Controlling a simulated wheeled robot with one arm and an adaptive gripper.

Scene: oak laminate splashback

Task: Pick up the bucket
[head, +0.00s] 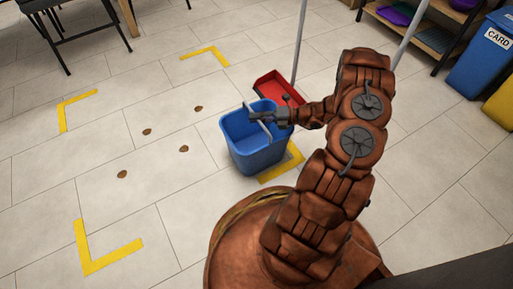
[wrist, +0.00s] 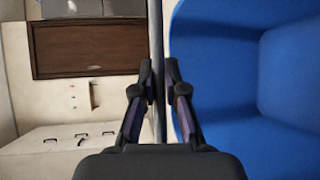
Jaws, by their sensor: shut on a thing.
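The blue bucket (head: 257,150) is upright beside a yellow corner mark on the tiled floor, left of my arm. I cannot tell whether its base touches the floor. Its grey handle (head: 258,127) stands up over the opening. My gripper (head: 266,116) reaches in from the right at the handle. In the wrist view my gripper (wrist: 160,85) has its two fingers closed around the thin grey handle (wrist: 157,45). The blue bucket wall (wrist: 205,60) fills the right side of that view, and its inside looks empty.
A red dustpan (head: 278,88) with a tall pole lies just behind the bucket. Several brown spots (head: 147,132) and yellow corner marks (head: 100,255) are on the open floor at left. A blue CARD bin (head: 480,60) and shelf (head: 425,35) are at right; a chair (head: 75,30) stands far left.

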